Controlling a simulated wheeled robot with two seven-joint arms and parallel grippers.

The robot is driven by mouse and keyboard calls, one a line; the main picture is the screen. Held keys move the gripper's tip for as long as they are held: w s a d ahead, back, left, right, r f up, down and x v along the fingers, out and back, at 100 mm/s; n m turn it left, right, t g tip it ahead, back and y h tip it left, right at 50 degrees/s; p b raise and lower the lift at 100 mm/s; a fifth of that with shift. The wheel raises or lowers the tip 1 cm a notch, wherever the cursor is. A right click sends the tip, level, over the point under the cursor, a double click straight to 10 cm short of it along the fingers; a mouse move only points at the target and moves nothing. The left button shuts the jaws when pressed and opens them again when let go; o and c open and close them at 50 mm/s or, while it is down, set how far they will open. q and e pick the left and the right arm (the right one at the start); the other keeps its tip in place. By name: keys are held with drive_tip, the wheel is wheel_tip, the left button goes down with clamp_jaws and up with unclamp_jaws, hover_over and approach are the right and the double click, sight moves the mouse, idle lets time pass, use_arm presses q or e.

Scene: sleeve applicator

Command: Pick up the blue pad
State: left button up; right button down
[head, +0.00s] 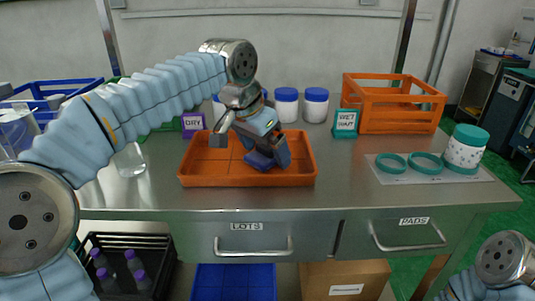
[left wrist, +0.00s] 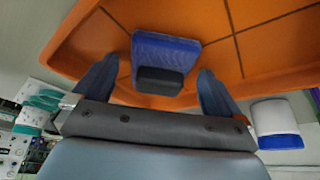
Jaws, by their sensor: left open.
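The blue pad (left wrist: 165,45) lies in the orange tray (head: 192,178); a dark block-like grip (left wrist: 160,80) sits on it in the left wrist view. In the head view the blue pad (head: 259,161) shows partly, beneath my left gripper (head: 250,148). My left gripper (left wrist: 158,82) is open, its two dark blue fingers spread on either side of the pad, with visible gaps to it. Nothing is held between the fingers. My right gripper is out of view; only part of my right arm shows at the lower right.
Behind the tray stand white jars with blue lids (head: 287,103), a purple sign (head: 193,124) and a teal sign (head: 345,123). An orange crate (head: 388,115) is at the back right. Teal rings (head: 425,163) and a teal-lidded jar (head: 465,150) stand at right. The front middle counter is clear.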

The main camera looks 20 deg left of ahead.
use_arm(q)
drive_tip(key=c, duration=1.2)
drive_tip(key=shift+r, duration=0.35)
drive_tip(key=shift+c, duration=0.2)
wheel_tip(320, 180, up, 2)
drive_tip(key=shift+r, duration=0.15)
drive_tip(key=s+d+r, duration=0.2)
drive_tip(key=s+r, duration=0.8)
drive_tip(key=s, duration=0.4)
drive_tip(key=o, duration=0.5)
drive_tip(key=shift+w, duration=0.1)
drive_tip(key=c, duration=0.3)
